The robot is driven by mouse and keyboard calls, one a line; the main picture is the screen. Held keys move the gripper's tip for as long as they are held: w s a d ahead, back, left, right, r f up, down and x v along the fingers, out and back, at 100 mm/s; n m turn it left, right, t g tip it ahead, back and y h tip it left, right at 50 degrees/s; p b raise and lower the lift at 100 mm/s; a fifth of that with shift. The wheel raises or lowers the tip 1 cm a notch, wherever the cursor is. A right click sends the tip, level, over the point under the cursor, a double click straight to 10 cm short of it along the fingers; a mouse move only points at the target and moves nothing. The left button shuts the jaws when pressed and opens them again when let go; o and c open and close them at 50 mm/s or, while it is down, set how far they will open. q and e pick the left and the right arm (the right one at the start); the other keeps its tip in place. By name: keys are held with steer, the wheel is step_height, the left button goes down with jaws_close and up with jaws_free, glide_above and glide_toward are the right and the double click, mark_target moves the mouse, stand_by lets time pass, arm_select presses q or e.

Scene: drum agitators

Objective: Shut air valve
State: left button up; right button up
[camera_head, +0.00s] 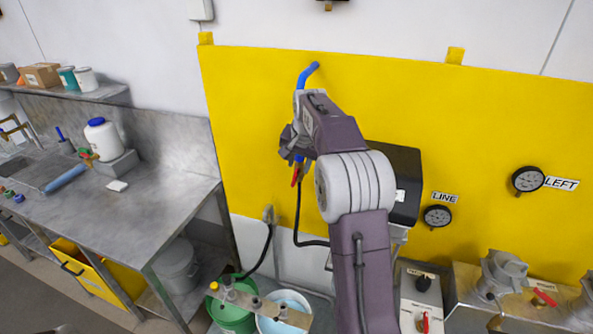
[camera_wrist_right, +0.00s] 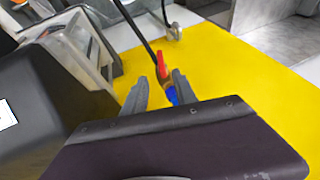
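The air valve's red handle (camera_head: 295,177) shows just below my right gripper (camera_head: 288,145) on the yellow wall board (camera_head: 250,110). The handle points down, roughly along the line. A blue air line (camera_head: 308,75) comes in from above, and a black hose hangs below. In the right wrist view the red handle (camera_wrist_right: 162,64) stands between and just beyond the fingertips of my right gripper (camera_wrist_right: 160,82), with a bit of blue line (camera_wrist_right: 172,96) nearer. The fingers are spread apart; contact with the valve cannot be told. My left gripper is not in view.
A black box (camera_head: 404,180) stands right of the valve, close to my right arm. Gauges (camera_head: 437,216) hang further right, above a switch box (camera_head: 421,300). A metal bench (camera_head: 150,200) stands at left. A green bucket (camera_head: 232,318) sits below.

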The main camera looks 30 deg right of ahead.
mark_target(296, 173)
steer(key=p+x, duration=0.3)
steer(key=x, duration=0.5)
steer(key=shift+w+f, duration=0.3)
steer(key=shift+f, duration=0.05)
steer(key=shift+a, duration=0.15)
steer(key=shift+a, duration=0.1)
jaws_close()
